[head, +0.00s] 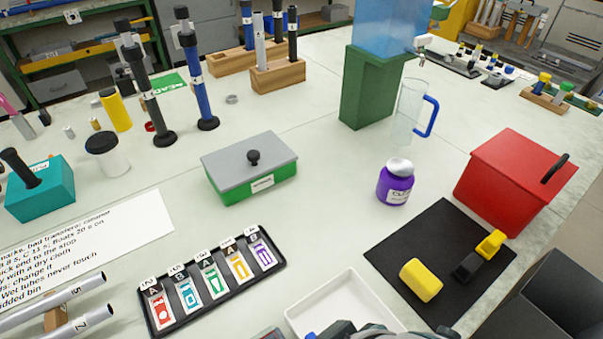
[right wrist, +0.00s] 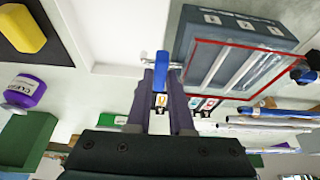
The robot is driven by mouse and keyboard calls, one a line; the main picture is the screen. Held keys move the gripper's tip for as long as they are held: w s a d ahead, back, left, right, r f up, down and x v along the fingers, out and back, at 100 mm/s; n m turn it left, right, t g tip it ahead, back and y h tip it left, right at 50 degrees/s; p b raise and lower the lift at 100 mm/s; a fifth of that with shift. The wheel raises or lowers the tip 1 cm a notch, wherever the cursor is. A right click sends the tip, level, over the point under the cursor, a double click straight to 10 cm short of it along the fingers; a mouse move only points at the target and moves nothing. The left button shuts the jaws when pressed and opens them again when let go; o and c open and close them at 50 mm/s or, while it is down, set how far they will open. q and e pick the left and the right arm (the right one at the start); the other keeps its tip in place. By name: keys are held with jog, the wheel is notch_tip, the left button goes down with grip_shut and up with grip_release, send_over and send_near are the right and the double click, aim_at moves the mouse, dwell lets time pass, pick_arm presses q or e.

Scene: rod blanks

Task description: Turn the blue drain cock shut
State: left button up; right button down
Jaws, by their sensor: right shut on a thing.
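The blue drain cock (right wrist: 162,72) shows in the right wrist view, beside the wall of a grey-blue tank (right wrist: 285,40) with a red rim. A small metal fitting sits by its handle. The handle lies between the fingertips of my right gripper (right wrist: 163,80), which is shut on it. The fingers cover part of the handle, so its exact turn is hard to tell. In the head view only dark parts of my right arm show at the bottom edge, with a bit of blue beside them. My left gripper is not in view.
A white tray (head: 300,312) lies close beside the cock. Tubes (head: 60,297) lie at the left.

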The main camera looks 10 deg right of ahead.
dwell(0.4)
jog(key=c, duration=0.8)
grip_release()
jog(key=p+v, duration=0.3)
jog(key=v, duration=0.7)
jog(key=shift+a+r, duration=0.1)
jog(key=s+d+r+m+h, duration=0.1)
jog(key=s+d+r+m, duration=0.15)
jog(key=d+r, duration=0.75)
notch_tip(320, 180, up, 31)
jog(key=p, duration=3)
jog(key=shift+s+f+g, duration=0.15)
jog(key=shift+f+g, duration=0.05)
jog(key=shift+g, duration=0.1)
